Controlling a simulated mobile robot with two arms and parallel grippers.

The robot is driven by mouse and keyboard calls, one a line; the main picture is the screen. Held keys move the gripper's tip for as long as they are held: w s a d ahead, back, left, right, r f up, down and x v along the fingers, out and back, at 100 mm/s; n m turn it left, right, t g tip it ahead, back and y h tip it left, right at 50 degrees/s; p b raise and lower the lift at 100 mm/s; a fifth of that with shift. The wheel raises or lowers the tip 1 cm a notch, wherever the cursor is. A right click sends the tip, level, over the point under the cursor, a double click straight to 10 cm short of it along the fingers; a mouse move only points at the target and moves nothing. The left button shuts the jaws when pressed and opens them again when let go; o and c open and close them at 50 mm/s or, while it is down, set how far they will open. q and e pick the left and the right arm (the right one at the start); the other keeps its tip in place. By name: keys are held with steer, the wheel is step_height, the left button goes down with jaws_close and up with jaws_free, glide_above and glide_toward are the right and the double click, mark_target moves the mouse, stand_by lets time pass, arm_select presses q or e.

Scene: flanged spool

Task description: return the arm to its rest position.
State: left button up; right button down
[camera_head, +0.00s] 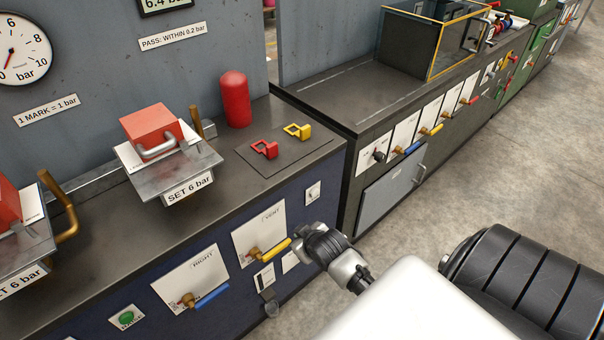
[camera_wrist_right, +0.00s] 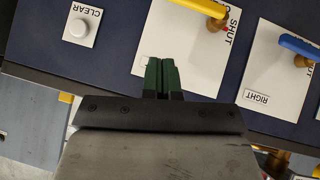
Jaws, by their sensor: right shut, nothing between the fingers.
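My right gripper (camera_wrist_right: 160,78) shows in the right wrist view with its two green fingers together and nothing between them. The fingertips lie over the lower edge of the white valve plate (camera_wrist_right: 180,55) with the yellow lever (camera_wrist_right: 192,7). I cannot tell whether they touch it. In the head view my right arm (camera_head: 400,300) comes in from the lower right and its dark wrist part (camera_head: 325,240) is in front of the blue bench front. The fingers cannot be made out there. My left gripper is not in view.
The yellow lever (camera_head: 277,250) and a blue lever (camera_head: 212,296) stick out from the blue bench front. On the bench are a red cylinder (camera_head: 235,100), red and yellow tags (camera_head: 264,149) and red blocks on metal plates. Open floor (camera_head: 540,150) lies to the right.

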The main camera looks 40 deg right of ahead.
steer(key=s+a+f+g, duration=0.2)
steer(key=s+f, duration=0.4)
steer(key=f, duration=0.4)
steer(key=s+a+f+g, duration=0.25)
steer(key=s+f, duration=0.45)
steer(key=f, duration=0.4)
steer(key=s+a+f+g, duration=0.1)
steer(key=s+f, duration=0.3)
steer(key=s, duration=0.4)
steer(key=s+a+f+g+y, duration=0.1)
steer(key=s+f, duration=0.3)
steer(key=s, duration=0.4)
steer(key=s+a+f+n+g, duration=0.1)
steer(key=s+a+f, duration=0.2)
steer(key=s, duration=0.5)
steer(key=shift+f+g+y, duration=0.3)
steer(key=shift+f+g, duration=0.05)
steer(key=shift+f, duration=0.25)
